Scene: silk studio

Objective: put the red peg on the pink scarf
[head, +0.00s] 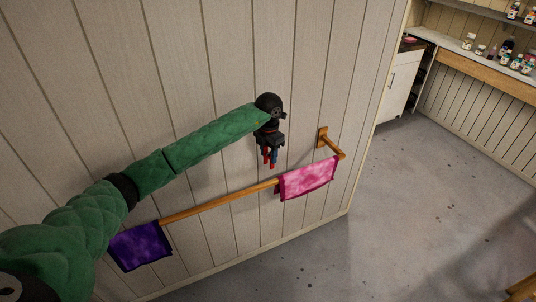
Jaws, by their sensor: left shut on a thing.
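The pink scarf (308,179) hangs over the right end of a wooden rail (215,205) on the panelled wall. My left gripper (269,160) points down above the rail, just left of and above the pink scarf, and apart from it. It is shut on the red peg (272,158), which shows as small red pieces at the fingertips with some blue beside them. The peg's exact shape is too small to tell. My right gripper is not in the picture.
A purple scarf (140,246) hangs at the rail's left end. A wooden bracket (330,142) holds the rail's right end to the wall. A shelf with several bottles (505,57) and a white cabinet (399,85) stand at the back right. The grey floor (420,200) is mostly clear.

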